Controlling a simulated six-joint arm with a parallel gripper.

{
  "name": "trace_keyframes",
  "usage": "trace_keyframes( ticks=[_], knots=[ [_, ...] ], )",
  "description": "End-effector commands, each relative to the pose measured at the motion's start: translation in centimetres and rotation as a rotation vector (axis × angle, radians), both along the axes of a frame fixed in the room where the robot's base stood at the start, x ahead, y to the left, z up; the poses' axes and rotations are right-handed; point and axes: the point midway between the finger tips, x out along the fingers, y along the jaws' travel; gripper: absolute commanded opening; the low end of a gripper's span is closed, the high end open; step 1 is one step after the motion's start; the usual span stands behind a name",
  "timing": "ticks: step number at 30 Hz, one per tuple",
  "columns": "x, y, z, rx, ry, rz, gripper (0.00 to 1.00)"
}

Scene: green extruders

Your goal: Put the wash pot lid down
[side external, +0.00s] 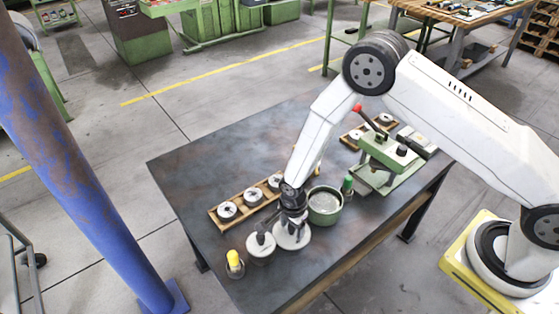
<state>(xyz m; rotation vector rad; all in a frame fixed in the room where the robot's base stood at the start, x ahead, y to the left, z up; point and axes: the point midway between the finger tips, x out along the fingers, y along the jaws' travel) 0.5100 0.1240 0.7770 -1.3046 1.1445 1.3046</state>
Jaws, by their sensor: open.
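My gripper (291,218) is over the front middle of the dark table, pointing down, with its jaws open. A pale round disc (293,239), which looks like the wash pot lid, lies directly under it. The fingers hide the disc's middle, and I cannot tell whether they touch it. The green round pot (325,211) stands open just to the right, with grey contents showing. A second pale round piece (260,251) with a dark knob sits close to the left of the disc.
A wooden rack (240,218) with several round parts lies behind and left of my gripper. A yellow-topped bottle (234,265) stands front left, a green-capped bottle (347,186) right of the pot. A green press with a red-tipped lever (385,155) stands back right. The table's left rear is clear.

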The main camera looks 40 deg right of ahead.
Motion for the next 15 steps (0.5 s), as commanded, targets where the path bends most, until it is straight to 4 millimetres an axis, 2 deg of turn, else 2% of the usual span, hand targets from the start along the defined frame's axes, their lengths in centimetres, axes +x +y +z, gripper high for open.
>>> trace_keyframes(
  ticks=[8,15],
  knots=[
    [0.0,0.0,0.7,0.0,-0.001,0.0,0.69],
    [0.1,0.0,2.8,0.0,-0.003,0.0,0.69]
  ],
)
